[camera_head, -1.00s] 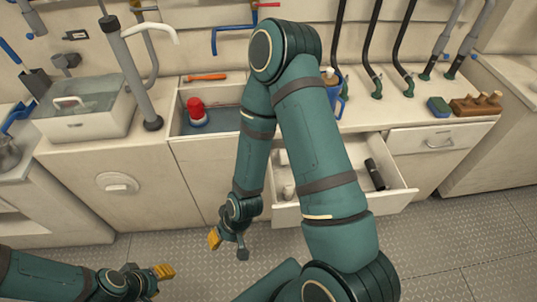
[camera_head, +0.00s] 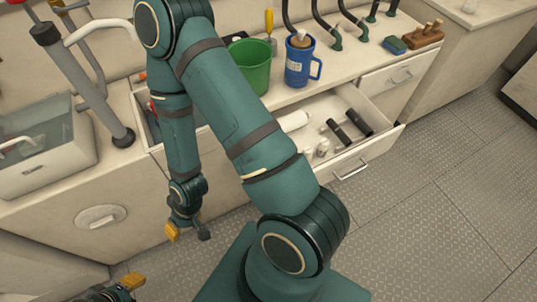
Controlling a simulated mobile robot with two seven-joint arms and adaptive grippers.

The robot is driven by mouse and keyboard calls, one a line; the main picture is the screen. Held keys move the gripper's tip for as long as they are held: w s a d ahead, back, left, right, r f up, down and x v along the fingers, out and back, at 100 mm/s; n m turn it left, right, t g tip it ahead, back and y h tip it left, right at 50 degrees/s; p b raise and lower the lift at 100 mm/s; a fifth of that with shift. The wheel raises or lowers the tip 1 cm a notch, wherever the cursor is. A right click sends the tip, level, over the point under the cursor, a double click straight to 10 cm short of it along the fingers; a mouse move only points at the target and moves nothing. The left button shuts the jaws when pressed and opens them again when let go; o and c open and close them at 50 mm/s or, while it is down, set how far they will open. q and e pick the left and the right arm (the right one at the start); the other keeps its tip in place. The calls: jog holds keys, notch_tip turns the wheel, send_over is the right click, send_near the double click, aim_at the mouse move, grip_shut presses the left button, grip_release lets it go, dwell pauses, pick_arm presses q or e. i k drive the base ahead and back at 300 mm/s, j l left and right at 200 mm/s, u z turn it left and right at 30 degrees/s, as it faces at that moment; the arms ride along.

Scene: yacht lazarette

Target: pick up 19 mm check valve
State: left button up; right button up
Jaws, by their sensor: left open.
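The open drawer (camera_head: 376,140) holds a small pale fitting (camera_head: 322,147) near its front, which may be the 19 mm check valve; it is too small to be sure. Another small pale piece (camera_head: 307,155) lies beside it. Two black cylinders (camera_head: 341,134) and a white cylinder (camera_head: 294,121) lie farther in. My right arm covers the drawer's left part. My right gripper (camera_head: 187,231) hangs left of the drawer, before the cabinet front, apart from these things; its jaw opening is unclear. My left gripper (camera_head: 126,284) is open at the bottom left, partly cut off, away from the drawer.
On the counter stand a green bucket (camera_head: 252,70), a blue jug (camera_head: 298,68), a blue-green sponge (camera_head: 394,45) and a wooden block with pegs (camera_head: 425,36). A clear-sided bin (camera_head: 45,150) stands at left. The grey floor (camera_head: 440,200) at right is clear.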

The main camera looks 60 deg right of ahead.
aim_at(308, 150)
jog(key=i+j+z, duration=0.2)
jog(key=z, duration=0.25)
jog(key=i+j+z, duration=0.15)
jog(key=z, duration=1.8)
jog(key=i+l+z, duration=0.1)
jog(key=i+l, duration=0.2)
jog(key=l, duration=0.15)
